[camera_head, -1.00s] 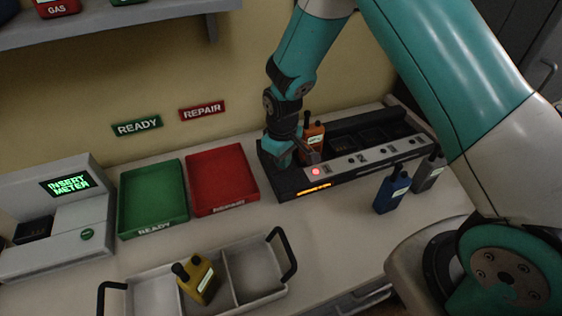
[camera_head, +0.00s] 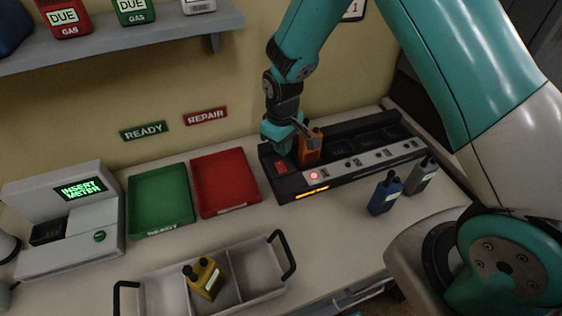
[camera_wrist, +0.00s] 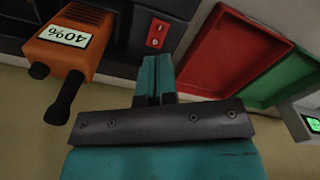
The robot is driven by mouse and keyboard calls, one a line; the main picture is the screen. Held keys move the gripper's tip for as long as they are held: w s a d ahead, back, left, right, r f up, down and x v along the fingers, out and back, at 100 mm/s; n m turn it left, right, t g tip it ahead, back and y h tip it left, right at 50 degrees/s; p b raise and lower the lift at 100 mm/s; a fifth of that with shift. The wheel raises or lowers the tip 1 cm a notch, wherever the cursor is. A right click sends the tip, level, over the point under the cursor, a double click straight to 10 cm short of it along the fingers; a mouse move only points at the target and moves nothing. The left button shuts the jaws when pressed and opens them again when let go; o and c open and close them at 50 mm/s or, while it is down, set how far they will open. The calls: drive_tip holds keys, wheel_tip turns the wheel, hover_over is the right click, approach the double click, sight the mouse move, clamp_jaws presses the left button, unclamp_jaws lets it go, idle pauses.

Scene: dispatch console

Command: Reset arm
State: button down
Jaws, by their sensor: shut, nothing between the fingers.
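My gripper (camera_head: 282,142) hangs over the left end of the black charging dock (camera_head: 380,165). In the wrist view its two teal fingers (camera_wrist: 153,72) are together with nothing between them. An orange handheld meter (camera_head: 311,150) stands in the dock's leftmost slot, just right of my gripper. A red switch panel (camera_wrist: 157,33) on the dock lies just beyond my fingertips. A red light (camera_head: 314,176) glows on the dock front, above an orange lit strip.
A blue meter (camera_head: 385,194) and a grey meter (camera_head: 421,177) stand before the dock. A red tray (camera_head: 226,209) and green tray (camera_head: 163,231) lie left. A divided carrier (camera_head: 258,268) holds a yellow meter (camera_head: 204,279). A console (camera_head: 60,240) reads INSERT METER. A shelf (camera_head: 120,45) overhangs the left.

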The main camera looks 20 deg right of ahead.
idle(0.4)
drive_tip(key=s+a+r+y+b, duration=0.1)
drive_tip(key=s+a+r+b, duration=0.1)
drive_tip(key=s+r, duration=0.35)
drive_tip(key=s+a+r+y+b, duration=0.2)
drive_tip(key=s+r+b, duration=0.1)
drive_tip(key=s+r, duration=0.3)
drive_tip(key=s+r+n+y+b, duration=0.1)
drive_tip(key=s+r+b, duration=0.2)
drive_tip(key=s, duration=1)
wheel_tip(320, 180, up, 3)
drive_tip(key=shift+s+a+f, duration=0.1)
drive_tip(key=shift+s+a, duration=0.05)
drive_tip(key=shift+a, duration=0.05)
